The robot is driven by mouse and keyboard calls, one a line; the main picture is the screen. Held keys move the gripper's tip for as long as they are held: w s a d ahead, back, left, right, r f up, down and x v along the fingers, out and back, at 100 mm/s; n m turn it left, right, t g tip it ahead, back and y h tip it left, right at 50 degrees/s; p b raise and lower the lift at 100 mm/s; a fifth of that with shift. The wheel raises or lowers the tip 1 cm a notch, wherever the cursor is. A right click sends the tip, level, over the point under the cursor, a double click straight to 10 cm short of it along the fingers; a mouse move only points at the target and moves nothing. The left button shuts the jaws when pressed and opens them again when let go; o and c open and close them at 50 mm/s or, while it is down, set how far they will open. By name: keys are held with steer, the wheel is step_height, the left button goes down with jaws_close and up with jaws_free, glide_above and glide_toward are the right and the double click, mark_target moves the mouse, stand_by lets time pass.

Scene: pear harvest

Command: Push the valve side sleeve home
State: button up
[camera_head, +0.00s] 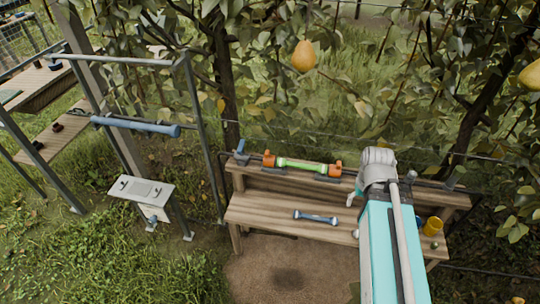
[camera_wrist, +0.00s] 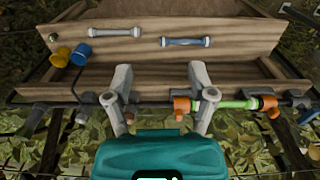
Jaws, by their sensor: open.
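A bright green tube (camera_head: 302,164) lies along the pipe at the bench's raised back, with an orange sleeve at its left end (camera_head: 269,160) and another orange sleeve at its right end (camera_head: 335,170). In the wrist view the green tube (camera_wrist: 235,104) lies right of my gripper (camera_wrist: 160,78), with orange sleeves (camera_wrist: 182,106) and (camera_wrist: 269,105) at its ends. I cannot tell which sleeve is on the valve side.
The wooden bench (camera_head: 270,216) holds a blue-ended bar (camera_head: 316,218) and a yellow cup (camera_head: 432,226). A pale bar (camera_wrist: 115,32) and a blue cup (camera_wrist: 82,53) also show in the wrist view. A metal frame (camera_head: 190,140) stands left; branches hang behind.

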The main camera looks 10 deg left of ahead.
steer(key=shift+f, duration=0.1)
steer(key=c, duration=0.3)
steer(key=shift+w+a+f+b, duration=0.15)
steer(key=shift+w+f+b, duration=0.3)
steer(key=shift+b, duration=0.1)
steer(key=c, duration=0.4)
steer(key=w+a+f+n+h+b, duration=0.1)
steer(key=w+f+b, duration=0.1)
steer(key=w+a+f+n+t+h+b, duration=0.1)
steer(key=w+a+f+b, duration=0.1)
steer(key=w+b, duration=0.1)
steer(key=w+a+f+t+h+b, duration=0.1)
steer(key=w+f+h+b, duration=0.1)
steer(key=b, duration=0.1)
steer(key=shift+w+a+f+n, duration=0.2)
steer(key=shift+w+f+n, duration=0.05)
steer(key=shift+n, duration=0.15)
jaws_close()
steer(key=w+a+f+n+t+h+b, duration=0.3)
steer(key=w+a+f+n+t+b, duration=0.15)
steer(key=w+a+b, duration=0.45)
steer(key=a+n+t+y+b, duration=0.2)
steer(key=a+n+t+b, duration=0.5)
steer(key=a, duration=2.3)
steer(key=t+b, duration=0.4)
steer(key=b, duration=0.2)
steer(key=shift+w+a+f, duration=0.2)
steer(key=shift+a+f, duration=0.05)
steer(key=shift+f, duration=0.15)
steer(key=shift+n, duration=0.25)
